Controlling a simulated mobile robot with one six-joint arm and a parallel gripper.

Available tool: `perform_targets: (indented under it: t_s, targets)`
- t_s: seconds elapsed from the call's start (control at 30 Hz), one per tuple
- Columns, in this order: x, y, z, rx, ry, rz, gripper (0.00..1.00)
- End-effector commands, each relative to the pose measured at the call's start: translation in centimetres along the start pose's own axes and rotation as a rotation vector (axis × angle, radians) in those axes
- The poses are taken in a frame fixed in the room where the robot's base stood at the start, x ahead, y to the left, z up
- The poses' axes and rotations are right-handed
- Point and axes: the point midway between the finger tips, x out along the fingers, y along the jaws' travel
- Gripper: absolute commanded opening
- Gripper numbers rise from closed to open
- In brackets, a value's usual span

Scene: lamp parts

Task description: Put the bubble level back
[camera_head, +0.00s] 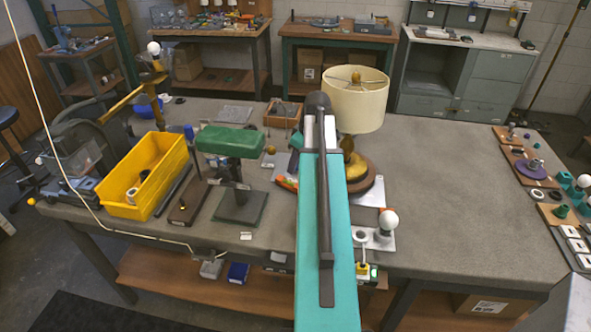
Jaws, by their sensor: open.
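I cannot pick out the bubble level for certain in the head view. A small yellow block (362,268) with a green-lit part beside it sits at the table's front edge, just right of my arm; it is too small to identify. My teal arm reaches forward over the middle of the table and covers much of what lies beneath it. My gripper is not visible; the far end of the arm hides it. A lamp with a cream shade (355,100) stands just right of the arm's far end, on a round wooden base (368,188).
A yellow bin (147,178) and a green-topped lamp (232,142) stand left of my arm. A white bulb (388,220) stands on a plate at right. Small parts lie on wooden boards (524,165) at far right. The grey table (450,200) between is clear.

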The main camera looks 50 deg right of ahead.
Motion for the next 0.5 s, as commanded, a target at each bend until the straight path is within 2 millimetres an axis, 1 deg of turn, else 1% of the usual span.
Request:
perform_targets:
  t_s: [0.1, 0.23, 0.5]
  targets:
    - [-1.0, 0.1, 0.0, 0.0, 0.001, 0.002, 0.41]
    - [-1.8, 0.0, 0.0, 0.001, 0.001, 0.001, 0.41]
    - [-2.2, 0.0, 0.0, 0.0, 0.001, 0.001, 0.41]
